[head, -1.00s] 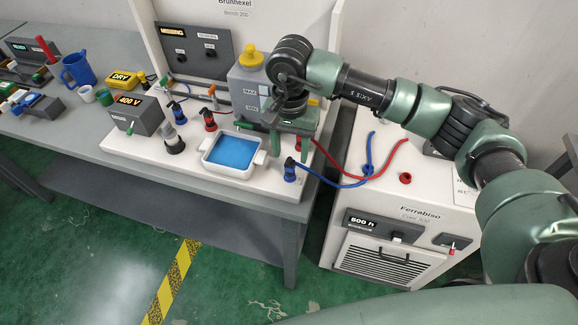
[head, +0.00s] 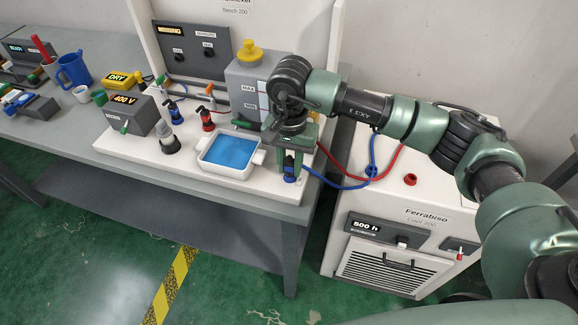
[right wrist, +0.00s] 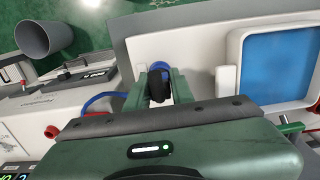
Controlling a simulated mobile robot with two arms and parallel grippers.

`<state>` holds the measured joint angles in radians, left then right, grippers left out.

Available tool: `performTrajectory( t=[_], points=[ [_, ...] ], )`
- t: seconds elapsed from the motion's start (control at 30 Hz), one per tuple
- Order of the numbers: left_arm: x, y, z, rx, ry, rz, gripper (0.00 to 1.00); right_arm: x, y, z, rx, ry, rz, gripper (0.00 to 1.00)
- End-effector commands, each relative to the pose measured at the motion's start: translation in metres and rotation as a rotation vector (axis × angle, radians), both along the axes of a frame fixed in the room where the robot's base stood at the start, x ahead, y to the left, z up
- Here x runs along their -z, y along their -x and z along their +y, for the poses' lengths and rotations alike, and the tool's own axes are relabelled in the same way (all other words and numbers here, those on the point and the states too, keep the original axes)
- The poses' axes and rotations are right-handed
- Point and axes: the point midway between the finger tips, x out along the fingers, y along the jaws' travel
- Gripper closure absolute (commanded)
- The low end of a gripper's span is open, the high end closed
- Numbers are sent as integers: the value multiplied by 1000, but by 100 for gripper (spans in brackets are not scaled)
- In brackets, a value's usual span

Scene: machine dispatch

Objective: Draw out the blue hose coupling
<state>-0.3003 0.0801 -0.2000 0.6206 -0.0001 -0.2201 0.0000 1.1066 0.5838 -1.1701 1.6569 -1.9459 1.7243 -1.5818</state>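The blue hose coupling (head: 290,169) stands at the front right corner of the white bench plate, black on top with blue at its base. A blue hose (head: 340,184) runs from it to the cabinet at the right. My right gripper (head: 291,168) points down over the coupling, with one finger on each side of it. In the right wrist view the coupling's black part (right wrist: 157,88) sits between the two fingers (right wrist: 158,86), and small gaps appear to show beside it. The gripper looks open. My left gripper is not in view.
A white tray of blue liquid (head: 203,163) stands just left of the gripper. A grey tank with a yellow cap (head: 249,84) is behind it. A red hose (head: 388,162) runs near the blue one to the Ferrabiso cabinet (head: 440,205). Red and blue couplings stand further left.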

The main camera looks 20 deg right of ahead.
Motion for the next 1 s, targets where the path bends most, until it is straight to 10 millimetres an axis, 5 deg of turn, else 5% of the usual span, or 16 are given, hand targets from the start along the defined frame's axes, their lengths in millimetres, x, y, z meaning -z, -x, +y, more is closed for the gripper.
performTrajectory(
  t=[0.07, 1.0],
  points=[
    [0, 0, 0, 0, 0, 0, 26, 0, 0, 0, 0, 0, 0, 100],
    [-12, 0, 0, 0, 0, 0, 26, -28, 0, 0, 1, 0, -1, 100]
  ],
)
